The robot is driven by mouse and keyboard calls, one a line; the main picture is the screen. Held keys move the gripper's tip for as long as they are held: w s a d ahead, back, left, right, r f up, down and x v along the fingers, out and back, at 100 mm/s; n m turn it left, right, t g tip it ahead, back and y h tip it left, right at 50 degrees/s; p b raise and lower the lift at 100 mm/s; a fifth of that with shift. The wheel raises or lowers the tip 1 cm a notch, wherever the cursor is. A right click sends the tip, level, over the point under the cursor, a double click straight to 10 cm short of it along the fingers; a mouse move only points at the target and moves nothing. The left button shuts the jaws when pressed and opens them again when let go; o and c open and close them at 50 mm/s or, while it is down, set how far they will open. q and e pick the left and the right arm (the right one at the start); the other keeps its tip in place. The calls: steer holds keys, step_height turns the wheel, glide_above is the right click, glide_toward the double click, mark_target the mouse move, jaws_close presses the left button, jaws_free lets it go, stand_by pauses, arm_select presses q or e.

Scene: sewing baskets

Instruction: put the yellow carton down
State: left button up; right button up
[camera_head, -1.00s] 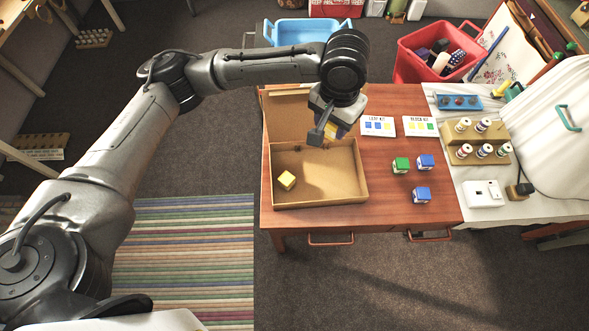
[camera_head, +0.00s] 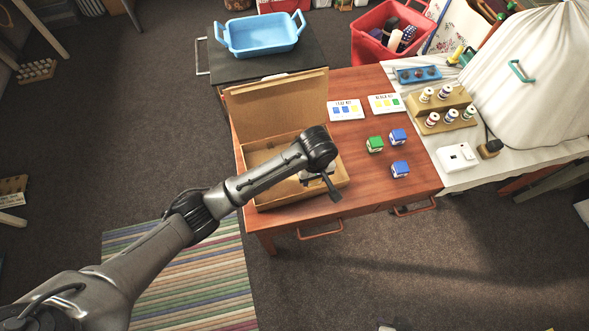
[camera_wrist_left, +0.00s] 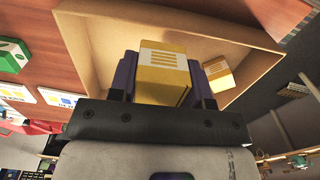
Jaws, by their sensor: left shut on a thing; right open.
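The yellow carton (camera_wrist_left: 163,62) is between the dark fingers of my left gripper (camera_wrist_left: 165,82) in the left wrist view, above or inside the open cardboard box (camera_wrist_left: 115,45). I cannot tell whether it touches the box floor. A second yellow carton (camera_wrist_left: 217,75) lies in the box beside the right finger. In the head view my left arm reaches over the cardboard box (camera_head: 343,187), and its wrist hides most of the gripper (camera_head: 318,178) and the cartons. My right gripper (camera_head: 392,326) only just shows at the bottom edge of the head view.
On the wooden table, right of the box, stand a green carton (camera_head: 375,144) and two blue cartons (camera_head: 400,169). Two kit cards (camera_head: 346,110) lie behind them. The box's raised lid (camera_head: 275,105) stands at its back. A blue tray (camera_head: 262,35) sits farther back.

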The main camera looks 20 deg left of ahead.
arm_select(q)
steer(key=w+a+f, duration=0.1)
steer(key=a, duration=0.1)
steer(key=w+a+f, duration=0.1)
steer(key=a+f, duration=0.1)
steer(key=w+a+f, duration=0.1)
steer(key=a, duration=0.2)
steer(key=shift+w+f, duration=0.3)
steer(key=shift+w, duration=0.05)
steer(key=shift+f+b, duration=0.3)
steer(key=shift+f, duration=1.7)
steer(key=shift+f, duration=0.15)
steer(key=o, duration=0.9)
step_height(320, 180, up, 12)
steer(key=shift+r+p, duration=0.2)
steer(key=shift+p, duration=0.3)
